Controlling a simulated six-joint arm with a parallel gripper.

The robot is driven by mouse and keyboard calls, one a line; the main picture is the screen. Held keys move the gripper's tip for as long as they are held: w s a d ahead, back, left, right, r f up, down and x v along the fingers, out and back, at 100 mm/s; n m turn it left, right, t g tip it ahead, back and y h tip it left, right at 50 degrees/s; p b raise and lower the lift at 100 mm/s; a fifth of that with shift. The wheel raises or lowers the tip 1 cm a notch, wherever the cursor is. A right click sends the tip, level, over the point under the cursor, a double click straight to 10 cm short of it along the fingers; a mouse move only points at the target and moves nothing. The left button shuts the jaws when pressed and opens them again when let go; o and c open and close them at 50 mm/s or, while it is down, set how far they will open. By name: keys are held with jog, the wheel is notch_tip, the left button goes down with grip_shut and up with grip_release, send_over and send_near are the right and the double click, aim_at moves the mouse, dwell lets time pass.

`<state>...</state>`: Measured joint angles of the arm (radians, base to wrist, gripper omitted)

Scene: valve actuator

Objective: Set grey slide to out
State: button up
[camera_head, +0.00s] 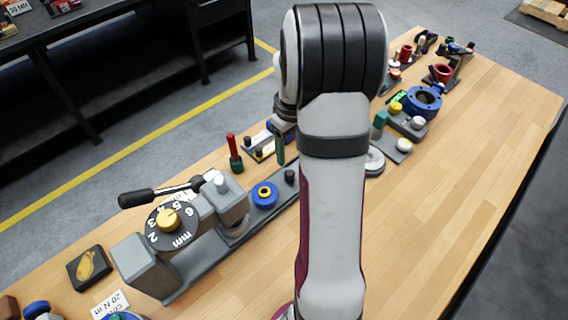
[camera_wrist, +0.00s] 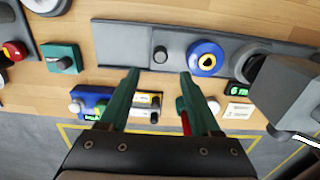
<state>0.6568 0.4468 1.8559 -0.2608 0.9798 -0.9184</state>
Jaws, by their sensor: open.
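A long grey plate (camera_wrist: 122,42) lies on the wooden table ahead of my gripper in the wrist view. A short black knob (camera_wrist: 157,54) stands on it; the knob also shows in the head view (camera_head: 290,175). A smaller dark grey unit (camera_wrist: 145,114) with black knobs and white and yellow strips lies below, partly behind my left finger. No readable label shows which is the grey slide. My gripper (camera_wrist: 159,74) is open and empty, its green fingertips on either side of the line to the knob on the long plate. In the head view one green finger (camera_head: 280,148) shows.
A blue ring with a yellow centre (camera_wrist: 207,58) sits right of the knob. A red-handled tool (camera_head: 233,150) stands upright nearby. The grey valve body with numbered dial and black lever (camera_head: 170,225) is at left.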

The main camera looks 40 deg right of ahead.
notch_tip(320, 180, down, 10)
jog(key=shift+r, duration=0.15)
grip_shut()
dwell(0.3)
dwell(1.1)
